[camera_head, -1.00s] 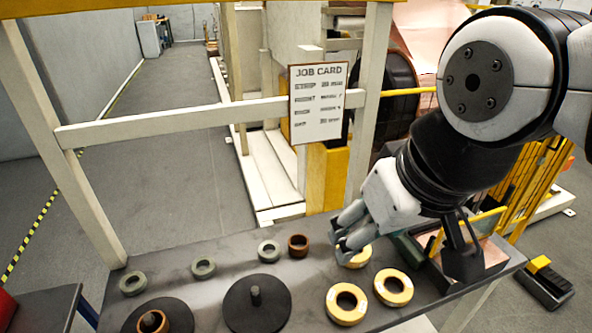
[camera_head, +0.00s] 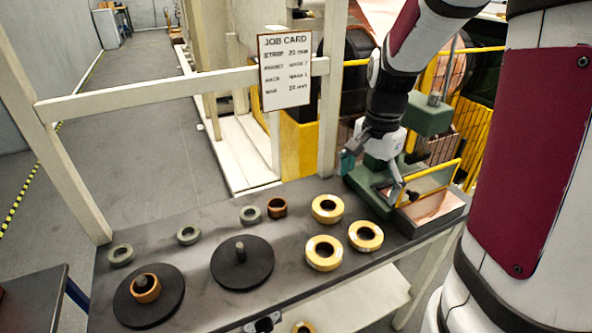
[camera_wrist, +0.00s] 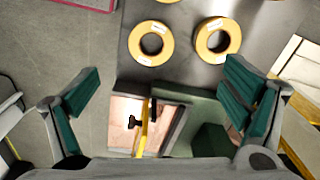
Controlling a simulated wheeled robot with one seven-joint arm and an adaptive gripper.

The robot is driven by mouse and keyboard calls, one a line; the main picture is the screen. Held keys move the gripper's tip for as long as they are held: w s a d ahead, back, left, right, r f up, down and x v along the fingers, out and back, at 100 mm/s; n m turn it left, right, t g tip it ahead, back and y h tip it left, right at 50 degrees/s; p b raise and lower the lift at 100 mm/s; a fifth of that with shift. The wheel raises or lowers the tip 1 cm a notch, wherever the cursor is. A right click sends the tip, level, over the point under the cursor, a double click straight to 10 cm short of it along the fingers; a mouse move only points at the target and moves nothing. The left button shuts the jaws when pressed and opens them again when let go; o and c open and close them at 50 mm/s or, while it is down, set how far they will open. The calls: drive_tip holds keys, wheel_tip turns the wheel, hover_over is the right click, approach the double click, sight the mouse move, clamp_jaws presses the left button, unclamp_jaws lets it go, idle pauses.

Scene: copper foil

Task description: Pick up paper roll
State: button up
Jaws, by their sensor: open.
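Three yellow-tan rolls with pale labels lie flat on the dark bench: a rear one (camera_head: 327,219), a right one (camera_head: 365,248) and a front one (camera_head: 323,267). I cannot tell which is the paper roll named in the task. My gripper (camera_head: 378,184) is open and empty, above the green device at the bench's right end, beyond the rolls. In the wrist view, the open fingers (camera_wrist: 160,100) stand wide apart, with two yellow rolls, a left one (camera_wrist: 134,44) and a right one (camera_wrist: 203,42), past the fingertips.
The green device (camera_head: 365,203) has a yellow-framed guard and a copper-coloured tray (camera_head: 437,207). A brown ring (camera_head: 277,208), several grey-green rings and two dark discs (camera_head: 243,275) with posts occupy the bench. Another yellow roll (camera_head: 303,328) is below the bench top. A job card (camera_head: 286,68) hangs behind.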

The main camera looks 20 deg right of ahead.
sight(364, 239)
drive_tip(key=shift+m, duration=0.7)
drive_tip(key=f, duration=0.5)
drive_tip(key=d+f, duration=0.1)
drive_tip(key=f, duration=0.4)
drive_tip(key=d+f, duration=0.1)
drive_tip(key=f, duration=0.5)
drive_tip(key=shift+s, duration=0.25)
drive_tip(key=c, duration=1.3)
